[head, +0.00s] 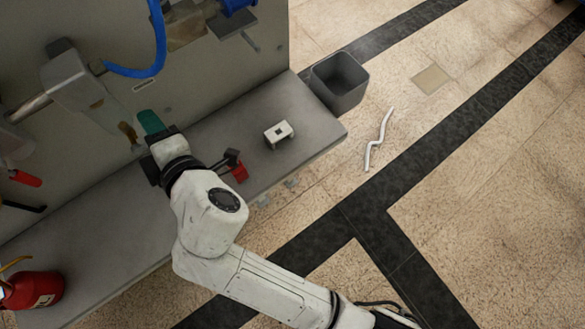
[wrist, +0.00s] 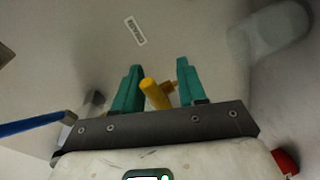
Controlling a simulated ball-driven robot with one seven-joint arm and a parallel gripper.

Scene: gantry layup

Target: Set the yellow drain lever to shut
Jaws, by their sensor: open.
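The yellow drain lever (wrist: 156,93) shows in the wrist view, on the grey panel, with its handle pointing toward the camera and a short yellow stub to its right. My gripper (wrist: 155,84) is open, with one green finger on each side of the lever. The lever lies between the fingers, nearer the left one; I cannot tell whether it touches. In the head view my gripper (head: 151,122) is against the panel above the bench, and the lever is mostly hidden there. A small label (wrist: 136,31) is on the panel above the lever.
The grey bench (head: 310,142) runs below the panel and carries a small white block-like fitting (head: 278,133), a red object (head: 239,172) and a red canister (head: 32,290). A grey bin (head: 339,82) stands at its far end. A blue hose (head: 158,45) hangs above.

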